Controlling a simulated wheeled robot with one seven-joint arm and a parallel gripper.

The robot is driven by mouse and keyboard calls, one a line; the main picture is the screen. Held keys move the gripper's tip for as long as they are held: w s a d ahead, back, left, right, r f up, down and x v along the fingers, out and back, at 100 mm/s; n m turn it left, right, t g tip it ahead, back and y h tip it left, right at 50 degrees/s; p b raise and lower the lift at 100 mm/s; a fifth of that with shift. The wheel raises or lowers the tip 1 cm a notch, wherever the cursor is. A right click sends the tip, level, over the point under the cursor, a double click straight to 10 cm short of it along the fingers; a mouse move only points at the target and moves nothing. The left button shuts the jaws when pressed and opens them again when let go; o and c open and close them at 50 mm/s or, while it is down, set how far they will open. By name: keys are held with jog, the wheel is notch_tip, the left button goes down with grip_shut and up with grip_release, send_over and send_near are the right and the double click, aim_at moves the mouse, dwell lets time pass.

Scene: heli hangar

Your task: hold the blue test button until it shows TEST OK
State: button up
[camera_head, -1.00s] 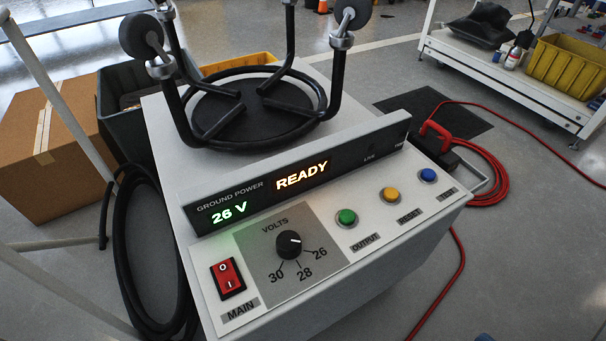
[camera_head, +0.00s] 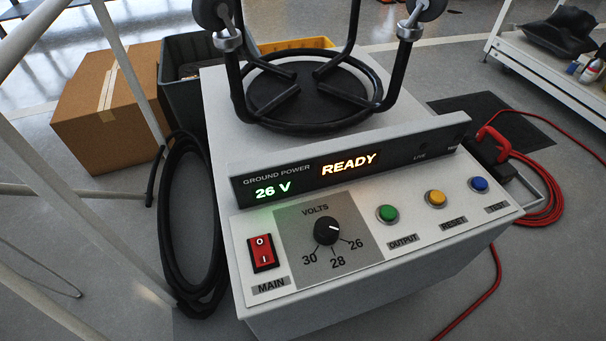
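The ground power unit (camera_head: 300,298) is a white box with a sloped control panel. Its dark display strip (camera_head: 400,157) reads READY in orange and 26 V in green. The blue test button (camera_head: 479,185) sits at the right end of the panel, above a TEST label, with nothing touching it. To its left are a yellow reset button (camera_head: 435,198) and a green output button (camera_head: 387,213). The black volts knob (camera_head: 327,231) points towards 26. The red main switch (camera_head: 263,252) is at the left. My gripper is not in view.
A black ring-shaped frame with upright posts (camera_head: 236,90) stands on top of the unit. A black cable coil (camera_head: 180,225) hangs at its left. A cardboard box (camera_head: 105,110), a dark crate (camera_head: 190,105) and pale rails stand left. A red cable (camera_head: 545,185) lies on the floor right.

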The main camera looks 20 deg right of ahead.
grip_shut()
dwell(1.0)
